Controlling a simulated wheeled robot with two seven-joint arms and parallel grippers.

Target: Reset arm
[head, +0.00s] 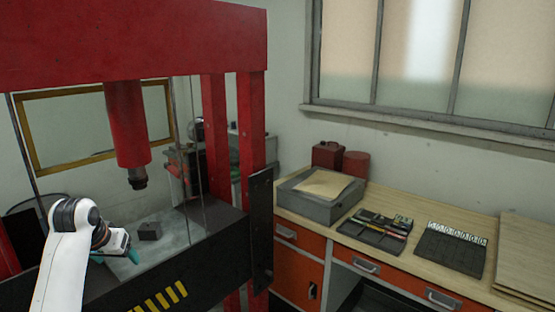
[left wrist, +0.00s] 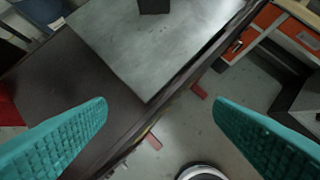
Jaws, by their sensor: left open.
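My left gripper (head: 128,257) shows at the lower left of the head view, in front of the red press. In the left wrist view its two teal fingers (left wrist: 165,112) are wide apart with nothing between them. A small dark block (head: 150,231) stands on the grey metal plate (head: 180,238) of the press, just beyond the gripper. The block also shows at the top edge of the left wrist view (left wrist: 154,6), partly cut off. My right gripper is in neither view. No gate valve can be made out.
The red press (head: 130,45) has a ram (head: 126,125) hanging above the plate and red posts at the right. A wooden workbench (head: 410,258) with orange drawers stands to the right, holding a grey tray (head: 318,206) and tool sets (head: 450,248). Floor shows beside the press.

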